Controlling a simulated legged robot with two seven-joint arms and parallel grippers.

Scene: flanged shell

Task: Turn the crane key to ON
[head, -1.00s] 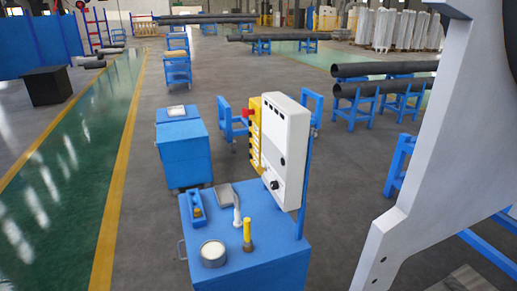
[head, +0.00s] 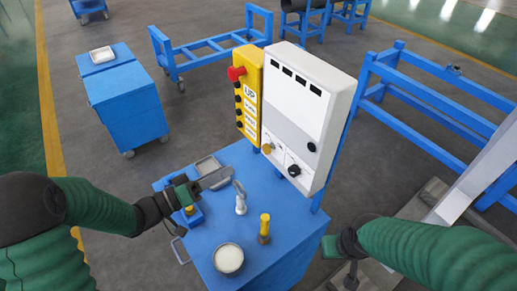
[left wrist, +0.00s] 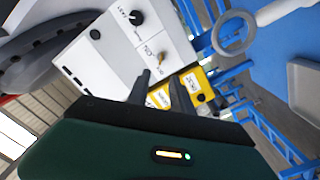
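A white control box (head: 305,105) stands at the back of the blue cart. A small brass key (head: 267,149) sits at its lower left corner; it also shows in the left wrist view (left wrist: 149,53). Its ON or OFF setting is too small to read. My left gripper (head: 222,178) is above the cart, left of the key and apart from it. In the left wrist view its two fingers (left wrist: 161,80) stand apart with nothing held, pointing towards the lower panel. My right gripper (head: 347,262) is low, right of the cart; its fingers are unclear.
A yellow pendant (head: 248,98) with a red button (head: 236,73) hangs beside the box. Black knobs (head: 294,170) are on the box. The blue cart top (head: 205,245) carries a grey tray, a round container (head: 229,259) and a yellow-topped post (head: 264,226).

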